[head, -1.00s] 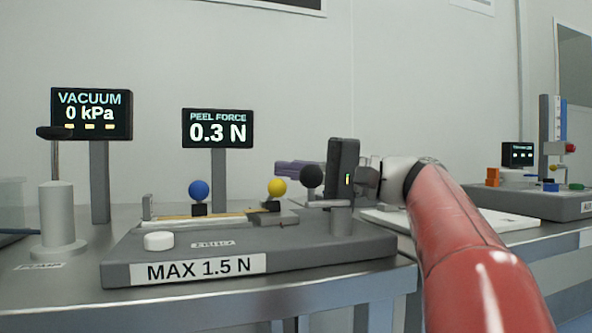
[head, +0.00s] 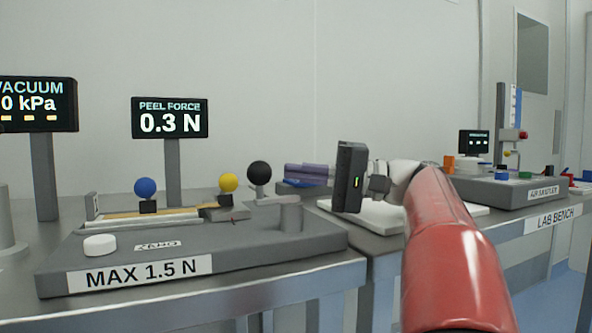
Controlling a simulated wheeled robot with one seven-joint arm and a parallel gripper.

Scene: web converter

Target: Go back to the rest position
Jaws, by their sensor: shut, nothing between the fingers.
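My gripper (head: 288,172) is at the middle of the head view, at the end of my red arm. Its dark hand is upright and its purple fingers point left, close together, with nothing seen between them. The fingers show just right of the black ball knob (head: 259,173) of the peel fixture (head: 200,250), apart from it in the picture. The hand shows over a white pad on the bench behind.
The grey fixture marked MAX 1.5 N also bears a blue ball (head: 145,187), a yellow ball (head: 228,183) and a white button (head: 100,245). A peel force display (head: 169,118) reads 0.3 N. A lab bench (head: 556,218) with another grey device stands at right.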

